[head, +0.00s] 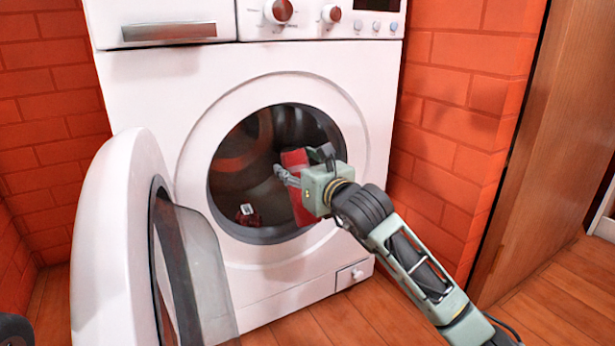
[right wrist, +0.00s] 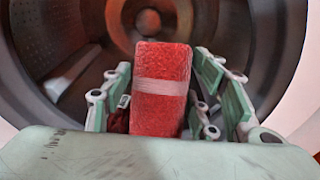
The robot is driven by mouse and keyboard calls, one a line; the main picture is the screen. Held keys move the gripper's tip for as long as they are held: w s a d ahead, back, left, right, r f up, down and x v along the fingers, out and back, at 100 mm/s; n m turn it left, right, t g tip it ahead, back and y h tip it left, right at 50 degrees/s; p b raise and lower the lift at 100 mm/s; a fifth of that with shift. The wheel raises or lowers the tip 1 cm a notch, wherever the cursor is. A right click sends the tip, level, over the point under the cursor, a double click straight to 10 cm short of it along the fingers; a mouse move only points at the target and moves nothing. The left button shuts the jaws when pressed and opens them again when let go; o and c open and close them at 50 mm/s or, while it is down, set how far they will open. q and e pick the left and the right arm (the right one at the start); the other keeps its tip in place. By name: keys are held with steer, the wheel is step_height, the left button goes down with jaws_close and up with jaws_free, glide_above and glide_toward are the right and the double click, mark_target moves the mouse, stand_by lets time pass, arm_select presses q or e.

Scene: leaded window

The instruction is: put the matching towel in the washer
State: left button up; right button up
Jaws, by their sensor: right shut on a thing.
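The white washer (head: 130,80) stands against the brick wall with its round door (head: 110,215) swung open to the left. My right gripper (head: 292,172) is at the drum opening and is shut on a red towel (head: 300,205). In the right wrist view the towel (right wrist: 160,75) stands upright as a folded red block with a paler band across it, between the fingers of the gripper (right wrist: 165,95). A small dark red item with a pale tag (head: 247,215) lies at the bottom of the drum. My left gripper is not in view.
The open door fills the space left of the opening. A wooden panel (head: 540,150) stands at the right, beyond the orange brick wall (head: 455,120). The wooden floor (head: 540,300) is clear at the right. The drum (right wrist: 60,50) has free room around the towel.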

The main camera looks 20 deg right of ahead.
steer(key=f+x, duration=0.2)
steer(key=x, duration=1.6)
steer(key=shift+s+f, duration=0.1)
steer(key=shift+f, duration=0.05)
steer(key=o, duration=1.3)
steer(key=shift+s+f, duration=0.1)
steer(key=shift+v, duration=5.95)
